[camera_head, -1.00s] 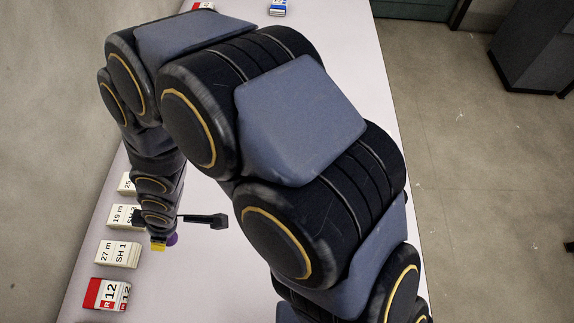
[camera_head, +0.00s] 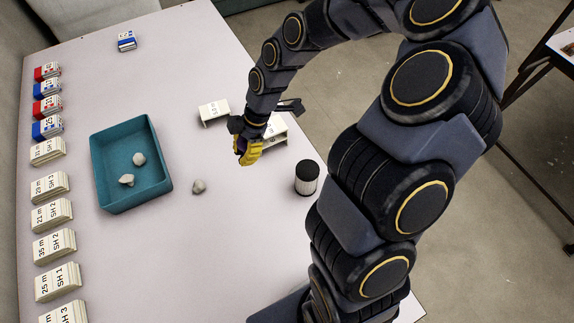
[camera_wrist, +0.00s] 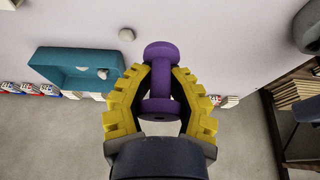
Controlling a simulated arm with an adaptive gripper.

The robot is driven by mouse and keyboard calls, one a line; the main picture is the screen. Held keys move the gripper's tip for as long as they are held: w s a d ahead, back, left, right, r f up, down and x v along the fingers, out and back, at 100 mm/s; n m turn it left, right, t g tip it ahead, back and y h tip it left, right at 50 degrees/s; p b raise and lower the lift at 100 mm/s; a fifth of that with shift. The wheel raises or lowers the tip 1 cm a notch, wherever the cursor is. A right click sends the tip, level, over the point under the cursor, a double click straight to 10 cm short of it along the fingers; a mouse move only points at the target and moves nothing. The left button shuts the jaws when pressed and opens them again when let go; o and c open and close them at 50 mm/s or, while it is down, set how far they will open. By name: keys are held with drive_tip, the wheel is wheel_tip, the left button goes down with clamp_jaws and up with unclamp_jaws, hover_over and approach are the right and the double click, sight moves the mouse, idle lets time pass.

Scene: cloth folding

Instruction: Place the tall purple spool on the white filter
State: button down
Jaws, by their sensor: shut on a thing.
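The tall purple spool (camera_wrist: 161,80) is between the yellow fingers of my gripper (camera_wrist: 160,90) in the wrist view. The fingers are shut on it. In the head view my gripper (camera_head: 248,150) is above the table, and only a little purple of the spool (camera_head: 241,145) shows. The white filter (camera_head: 307,180), a short cylinder with a dark top, stands upright near the table's right edge. My gripper is to its left and farther back, apart from it.
A teal tray (camera_head: 166,186) with two pale stones stands at left. Another stone (camera_head: 199,187) lies on the table. Several labelled boxes (camera_head: 54,245) line the left edge. The front middle of the table is clear.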

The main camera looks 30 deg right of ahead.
wheel_tip(320, 180, up, 2)
hover_over(301, 172)
drive_tip(key=shift+d+f, duration=0.25)
drive_tip(key=shift+f, duration=1.7)
drive_tip(key=shift+d+f, duration=0.2)
drive_tip(key=shift+f, duration=1.7)
drive_tip(key=shift+f, duration=0.15)
drive_tip(key=c, duration=1)
unclamp_jaws()
drive_tip(key=shift+o, duration=0.2)
